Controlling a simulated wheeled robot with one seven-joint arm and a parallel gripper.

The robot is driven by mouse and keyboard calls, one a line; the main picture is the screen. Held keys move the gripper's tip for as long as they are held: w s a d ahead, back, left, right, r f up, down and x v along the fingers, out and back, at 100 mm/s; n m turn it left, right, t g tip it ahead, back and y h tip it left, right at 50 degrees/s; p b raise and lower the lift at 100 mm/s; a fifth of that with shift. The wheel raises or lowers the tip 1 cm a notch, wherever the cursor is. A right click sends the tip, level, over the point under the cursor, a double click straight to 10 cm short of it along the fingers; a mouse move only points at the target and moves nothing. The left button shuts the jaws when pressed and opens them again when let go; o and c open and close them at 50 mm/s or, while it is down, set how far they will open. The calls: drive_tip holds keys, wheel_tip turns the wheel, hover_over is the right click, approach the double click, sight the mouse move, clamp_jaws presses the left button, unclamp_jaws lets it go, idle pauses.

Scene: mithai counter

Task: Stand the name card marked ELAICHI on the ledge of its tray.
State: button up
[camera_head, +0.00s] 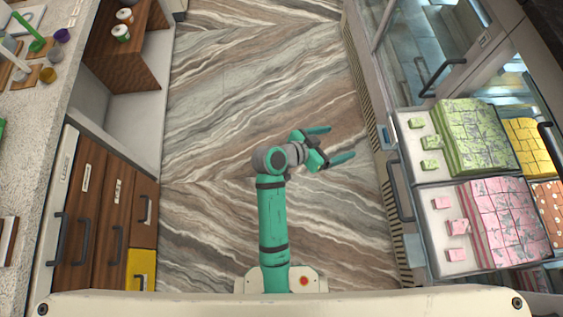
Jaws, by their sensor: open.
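My gripper (342,142) is open and empty above the floor, its two fingers pointing right toward the display case. A tray (408,163) in the case holds green sweets in a block, with several loose pieces along its left side. A second tray (437,229) nearer to me holds pink sweets in the same layout. Yellow sweets (527,142) and orange sweets (549,197) sit behind these, partly cut off by the right edge. I cannot make out a card marked ELAICHI, and no tray's name can be read.
A dark case handle (437,77) stands out at the upper right. At left is a speckled counter (62,107) with small containers, above wooden drawers (86,200) with labels too small to read. A wooden shelf (120,60) holds two jars. The marbled floor (240,90) between is clear.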

drive_tip(key=s+a+f+n+t+y, duration=0.3)
drive_tip(key=s+a+f+n+y, duration=0.1)
drive_tip(key=s+a, duration=0.25)
drive_tip(key=s+a+f+n+t+y, duration=0.3)
drive_tip(key=s+a+f+n+y, duration=0.1)
drive_tip(key=s+a, duration=0.25)
drive_tip(key=s+a+r+n+t+y, duration=0.2)
drive_tip(key=s+a+r+t+y, duration=0.1)
drive_tip(key=s+r, duration=1)
drive_tip(key=shift+s+a+r+t, duration=0.4)
drive_tip(key=shift+a+r, duration=0.15)
drive_tip(key=shift+r, duration=0.15)
drive_tip(key=shift+c, duration=0.3)
